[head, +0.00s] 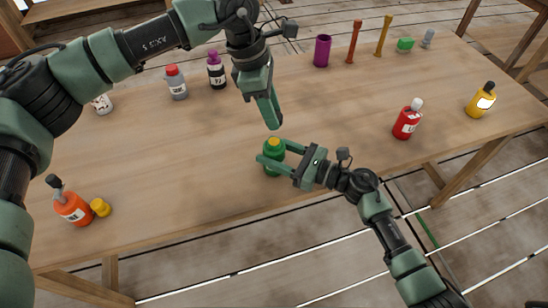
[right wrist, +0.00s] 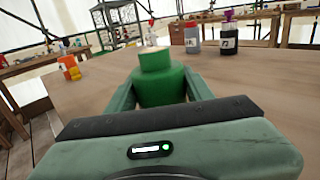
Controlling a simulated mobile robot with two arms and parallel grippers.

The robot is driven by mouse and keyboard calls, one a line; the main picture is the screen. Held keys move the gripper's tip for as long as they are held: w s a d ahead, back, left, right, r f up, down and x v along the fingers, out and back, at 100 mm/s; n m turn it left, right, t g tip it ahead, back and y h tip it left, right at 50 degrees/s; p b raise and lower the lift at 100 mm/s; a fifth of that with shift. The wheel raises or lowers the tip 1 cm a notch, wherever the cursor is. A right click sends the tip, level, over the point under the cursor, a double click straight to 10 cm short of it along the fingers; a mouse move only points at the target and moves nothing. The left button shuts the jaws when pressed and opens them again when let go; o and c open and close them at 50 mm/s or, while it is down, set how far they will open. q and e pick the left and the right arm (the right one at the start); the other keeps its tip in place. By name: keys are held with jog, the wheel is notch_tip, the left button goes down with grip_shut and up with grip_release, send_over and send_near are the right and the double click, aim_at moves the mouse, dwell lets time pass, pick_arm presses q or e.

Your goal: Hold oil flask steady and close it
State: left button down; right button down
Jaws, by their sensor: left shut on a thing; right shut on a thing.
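The green flask (head: 273,158), which I take as the oil flask, stands upright near the table's front edge. It also shows in the right wrist view (right wrist: 160,84), with a wide green neck and a pale yellow top face. My right gripper (head: 272,158) is shut on the flask's body, one finger on each side. My left gripper (head: 272,126) points down above the flask, apart from its top in the picture. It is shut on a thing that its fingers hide. I cannot make out a separate cap.
An orange bottle (head: 73,208) and a yellow cap-like piece (head: 101,207) are at front left. A red bottle (head: 408,120) and a yellow bottle (head: 481,101) stand at right. A purple cup (head: 322,51) and several small things line the back. Table around the flask is clear.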

pick_arm(q)
send_over(273, 141)
jog(key=shift+a+f, duration=0.1)
jog(key=shift+f, duration=2.4)
jog(key=shift+f, duration=0.85)
jog(key=shift+f, duration=0.6)
jog(key=m, duration=0.3)
jog(key=m+g, duration=0.1)
jog(key=m, duration=0.2)
jog(key=shift+w+g+y, duration=0.1)
jog(key=shift+g+y, duration=0.2)
jog(key=m, duration=0.2)
jog(key=m+y, duration=0.1)
jog(key=m, duration=0.1)
jog(key=m+g, duration=0.1)
jog(key=m, duration=0.1)
jog(key=shift+d, duration=0.25)
jog(key=m+y, duration=0.1)
jog(key=m, duration=0.2)
jog(key=m+y, duration=0.1)
jog(key=m, duration=0.3)
jog(key=m+y, duration=0.1)
jog(key=m, duration=0.4)
